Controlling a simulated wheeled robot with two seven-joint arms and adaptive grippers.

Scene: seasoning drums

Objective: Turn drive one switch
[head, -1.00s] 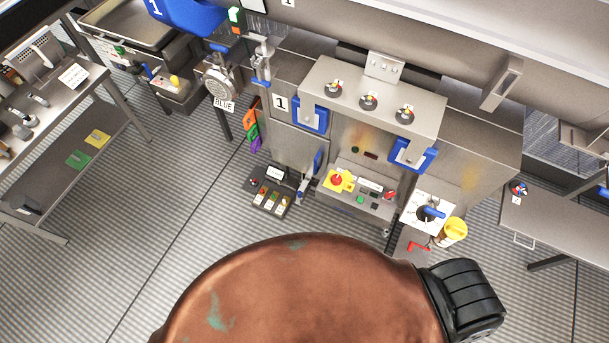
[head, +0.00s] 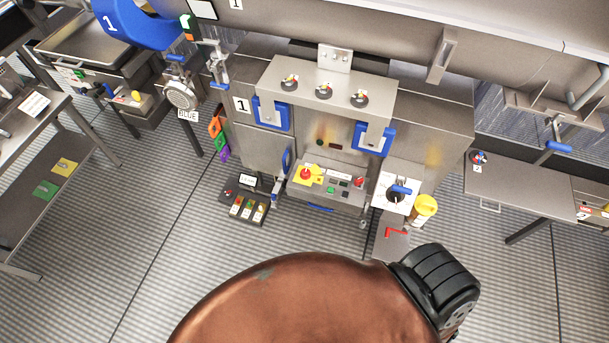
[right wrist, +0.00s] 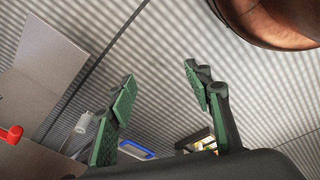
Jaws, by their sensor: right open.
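A machine cabinet marked 1 (head: 262,148) stands ahead in the head view. At its lower right is a white plate (head: 388,203) carrying a rotary switch with a blue handle (head: 401,190). A small control panel (head: 335,178) left of it has a red knob on a yellow plate (head: 306,174) and a red switch (head: 359,182). I cannot read which one is labelled drive one. My right gripper (right wrist: 160,78) is open and empty in the right wrist view, over the floor, with nothing between its green-padded fingers. Neither gripper shows in the head view.
A yellow-lidded container (head: 425,207) and a red handle (head: 396,232) are by the switch plate. A red handle end (right wrist: 12,134) shows in the right wrist view. A pedal box (head: 244,205) is on the floor at left, a side table (head: 520,190) at right. Floor between is clear.

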